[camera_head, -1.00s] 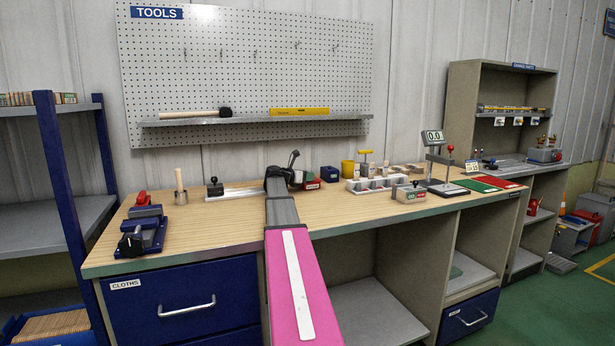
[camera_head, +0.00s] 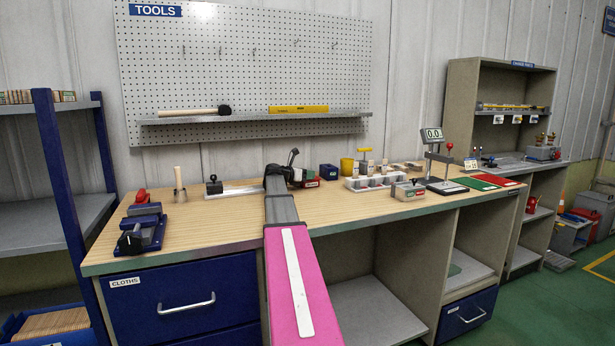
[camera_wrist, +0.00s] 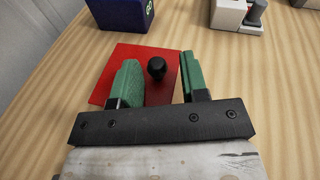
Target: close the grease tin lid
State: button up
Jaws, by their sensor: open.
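A red, flat-topped piece with a round black knob, which looks like the grease tin lid (camera_wrist: 168,95), lies below my gripper (camera_wrist: 158,62) in the wrist view. My gripper's green fingers are apart, one on each side of the black knob (camera_wrist: 156,67). I cannot tell whether they touch the red surface. Whether the lid is open or shut is unclear from above. In the head view a small red box with a pale label (camera_head: 309,181) stands just right of my dark gripper (camera_head: 279,176), which partly hides it.
A dark blue box (camera_head: 329,173) stands close to the red box and shows at the top of the wrist view (camera_wrist: 120,12). A white tray (camera_head: 372,182) is further right. Bare wood lies between.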

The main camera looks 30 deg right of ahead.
jog(key=shift+w+a+f, duration=0.1)
jog(key=shift+w+f, duration=0.05)
jog(key=shift+f, duration=0.05)
jog(key=a, duration=0.3)
jog(key=a+r, duration=0.1)
jog(key=a, duration=0.3)
jog(key=a+r, duration=0.1)
jog(key=a, duration=0.2)
jog(key=shift+s+a, duration=0.25)
jog(key=shift+s, duration=0.1)
